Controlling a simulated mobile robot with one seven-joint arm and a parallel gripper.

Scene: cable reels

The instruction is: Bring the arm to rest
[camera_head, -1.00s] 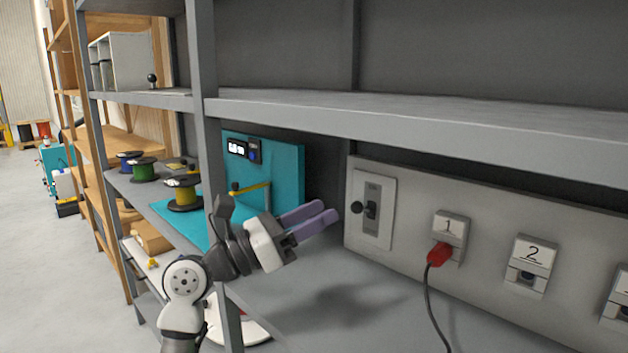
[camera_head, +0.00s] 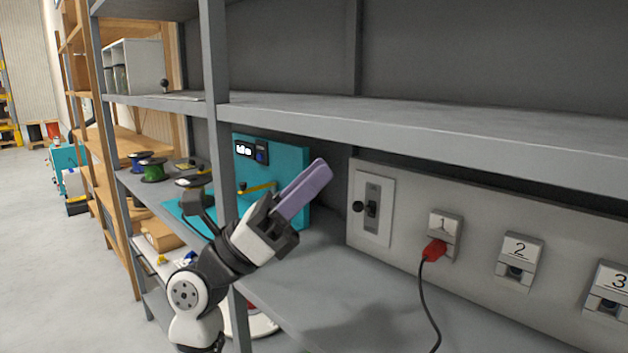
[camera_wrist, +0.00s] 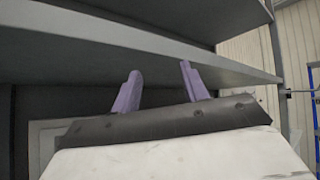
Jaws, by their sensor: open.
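My gripper (camera_head: 318,168) is in front of the shelf bay in the head view, its purple fingers pointing up and to the right. It holds nothing. In the wrist view the two fingers (camera_wrist: 159,72) stand apart with a clear gap, below the underside of a grey shelf board (camera_wrist: 150,45). In the head view the gripper overlaps the teal panel (camera_head: 285,160) with a small display and hides part of it. The fingers look apart from the panel and the shelf, though exact depth is hard to tell.
A grey upright post (camera_head: 215,90) stands close to my arm. To the right is a wall plate with a switch (camera_head: 371,208) and numbered sockets; a red plug (camera_head: 433,250) with a black cable sits in socket 1. A green spool (camera_head: 152,170) stands on the left shelf. Open floor (camera_head: 50,270) lies left.

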